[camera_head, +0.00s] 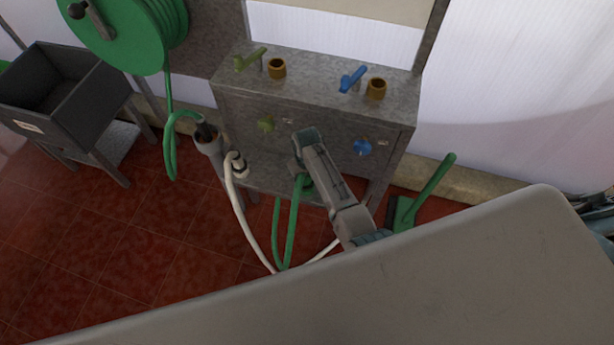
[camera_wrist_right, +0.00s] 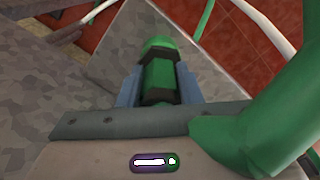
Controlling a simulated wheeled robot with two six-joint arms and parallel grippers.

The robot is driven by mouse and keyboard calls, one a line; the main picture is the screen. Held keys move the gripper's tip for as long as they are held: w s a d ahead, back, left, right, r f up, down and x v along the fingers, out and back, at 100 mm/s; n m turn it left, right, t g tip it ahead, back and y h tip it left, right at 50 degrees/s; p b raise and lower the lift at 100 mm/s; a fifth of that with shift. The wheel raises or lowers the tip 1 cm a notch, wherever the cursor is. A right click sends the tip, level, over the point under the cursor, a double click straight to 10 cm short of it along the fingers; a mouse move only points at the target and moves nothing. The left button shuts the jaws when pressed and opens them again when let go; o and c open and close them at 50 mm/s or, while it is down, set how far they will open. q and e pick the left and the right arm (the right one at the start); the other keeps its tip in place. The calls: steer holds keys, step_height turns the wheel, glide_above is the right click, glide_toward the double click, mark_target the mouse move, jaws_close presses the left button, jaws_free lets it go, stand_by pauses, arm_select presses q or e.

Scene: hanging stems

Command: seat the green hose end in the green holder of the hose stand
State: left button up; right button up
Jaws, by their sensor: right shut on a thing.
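My right gripper (camera_head: 301,162) is in front of the grey metal hose stand (camera_head: 320,88). In the right wrist view its two blue-grey fingers (camera_wrist_right: 158,88) are shut on the green hose end (camera_wrist_right: 158,72), which has dark bands. The green hose (camera_head: 292,225) hangs below the gripper in a loop and fills the right of the wrist view. On the stand's front, a green fitting (camera_head: 265,123) is left of the gripper and a blue one (camera_head: 362,147) right. I cannot tell which part is the green holder. My left gripper is not in view.
Brass rings (camera_head: 277,68) with green and blue levers stand on the stand's top. A white hose (camera_head: 238,205) hangs beside a grey cup (camera_head: 207,146) at left. Red floor is open at lower left.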

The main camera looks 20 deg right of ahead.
steer(key=shift+f, duration=0.25)
stand_by(0.3)
steer(key=o, duration=1.1)
steer(key=shift+c, duration=0.2)
step_height(320, 180, up, 11)
steer(key=shift+f+b, duration=0.1)
steer(key=shift+b, duration=0.3)
